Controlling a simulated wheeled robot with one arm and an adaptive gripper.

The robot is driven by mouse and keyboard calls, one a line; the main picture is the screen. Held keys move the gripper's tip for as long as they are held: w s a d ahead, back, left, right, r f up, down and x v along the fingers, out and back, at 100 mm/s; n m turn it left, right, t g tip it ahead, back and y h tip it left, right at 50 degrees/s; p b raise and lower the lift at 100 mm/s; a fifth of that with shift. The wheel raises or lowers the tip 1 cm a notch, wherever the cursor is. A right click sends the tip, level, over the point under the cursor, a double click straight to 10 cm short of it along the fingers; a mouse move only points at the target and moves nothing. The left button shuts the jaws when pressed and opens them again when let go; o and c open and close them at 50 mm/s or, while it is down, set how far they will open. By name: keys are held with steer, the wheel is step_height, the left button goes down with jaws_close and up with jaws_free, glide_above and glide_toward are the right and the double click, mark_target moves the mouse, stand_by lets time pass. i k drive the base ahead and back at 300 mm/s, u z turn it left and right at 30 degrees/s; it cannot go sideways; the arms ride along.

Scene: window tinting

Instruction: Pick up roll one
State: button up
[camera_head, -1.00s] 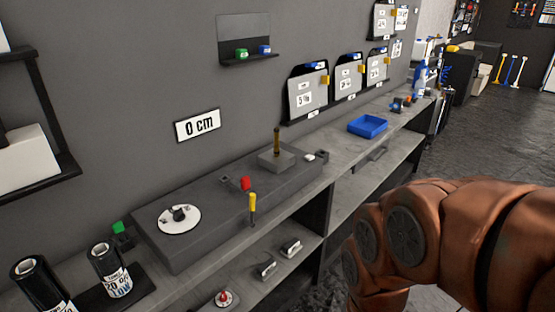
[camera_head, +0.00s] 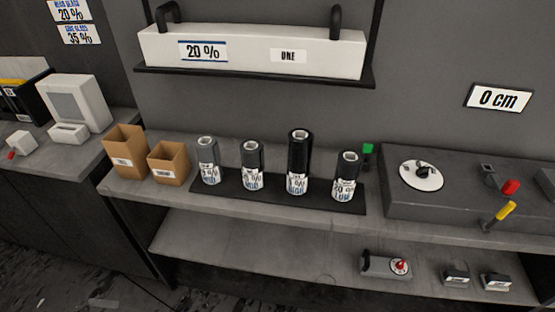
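Several dark film rolls stand upright in a row on a black mat (camera_head: 222,197) on the counter. From left they are a grey roll (camera_head: 207,158), a short dark roll (camera_head: 252,163), a taller black roll (camera_head: 298,160) and another dark roll (camera_head: 347,175) at the right. Their white labels carry percentages, partly too small to read. No roll label clearly reads "one". A long white box (camera_head: 250,62) with black handles sits on the wall shelf above, marked "20 %" and "ONE". My gripper is not in view.
Two open cardboard boxes (camera_head: 125,150) stand left of the rolls. A white monitor (camera_head: 76,103) stands far left. The lower shelf (camera_head: 230,252) is mostly clear.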

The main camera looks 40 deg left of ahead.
mark_target(251, 150)
steer(key=u, duration=2.3)
steer(key=k, duration=0.45)
steer(key=u, duration=0.9)
steer(key=i, duration=0.85)
steer(key=z, duration=0.65)
